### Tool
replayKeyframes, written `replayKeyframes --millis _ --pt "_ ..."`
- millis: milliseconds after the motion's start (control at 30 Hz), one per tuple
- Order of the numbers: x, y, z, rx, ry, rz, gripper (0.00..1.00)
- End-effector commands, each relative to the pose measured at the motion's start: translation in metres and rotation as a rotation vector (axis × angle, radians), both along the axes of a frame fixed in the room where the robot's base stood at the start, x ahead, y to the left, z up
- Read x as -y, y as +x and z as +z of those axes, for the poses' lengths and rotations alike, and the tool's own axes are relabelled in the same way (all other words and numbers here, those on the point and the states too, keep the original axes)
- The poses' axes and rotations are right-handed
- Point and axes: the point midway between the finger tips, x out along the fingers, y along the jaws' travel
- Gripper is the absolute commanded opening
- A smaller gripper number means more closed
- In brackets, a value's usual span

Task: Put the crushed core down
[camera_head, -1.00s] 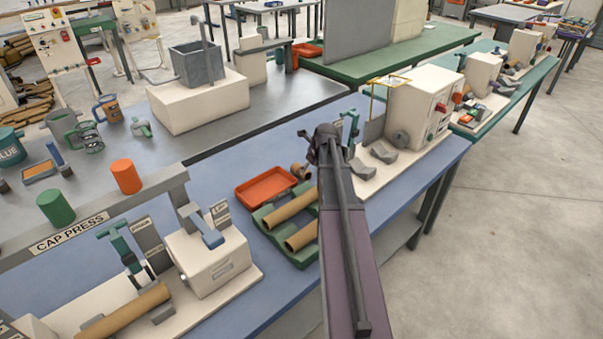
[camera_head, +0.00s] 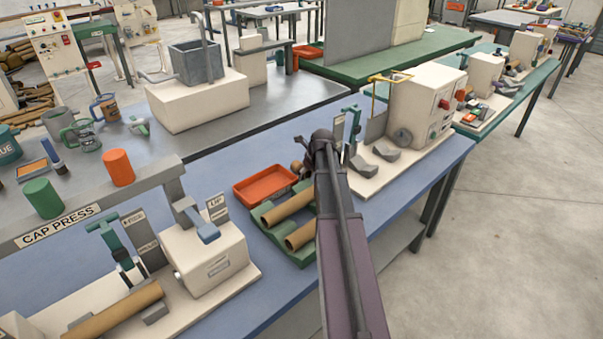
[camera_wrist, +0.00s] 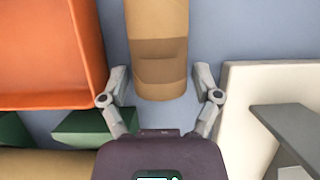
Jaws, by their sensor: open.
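The crushed core (camera_wrist: 158,50) is a brown cardboard tube with a darker, dented band near its close end. In the wrist view it lies on the blue table top, right of the orange tray (camera_wrist: 45,55) and apart from it. My gripper (camera_wrist: 160,82) is open, with one finger on each side of the core's close end and gaps showing beside it. In the head view, my arm hides most of the gripper. A small brown end of the core (camera_head: 296,166) shows between the orange tray (camera_head: 265,186) and my arm.
A green cradle (camera_head: 262,218) holds brown cores (camera_head: 288,208) in front of the tray. A cream winder base with grey blocks (camera_head: 385,150) stands close on the right. The cap press (camera_head: 60,225) is at the left. Blue table shows left of the cradle.

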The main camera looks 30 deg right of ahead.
Motion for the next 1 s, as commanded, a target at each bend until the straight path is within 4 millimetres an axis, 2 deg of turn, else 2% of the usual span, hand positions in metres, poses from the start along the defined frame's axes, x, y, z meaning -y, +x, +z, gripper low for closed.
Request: replayKeyframes --millis 500,533,600,700,833,867,1000 --pt "0.0005 -0.0003 0.0003 0.0 0.0 -0.001 0.81" --pt "0.0006 -0.0004 0.0003 0.0 0.0 -0.001 0.78" --pt "0.0007 -0.0003 0.0003 0.0 0.0 -0.001 0.57" --pt "0.0007 -0.0003 0.0003 0.0 0.0 -0.001 0.32" --pt "0.0008 -0.0004 0.0002 0.0 0.0 -0.001 0.31" --pt "0.0007 -0.0003 0.0003 0.0 0.0 -0.001 0.25" --pt "0.0008 -0.0004 0.0002 0.0 0.0 -0.001 0.25"
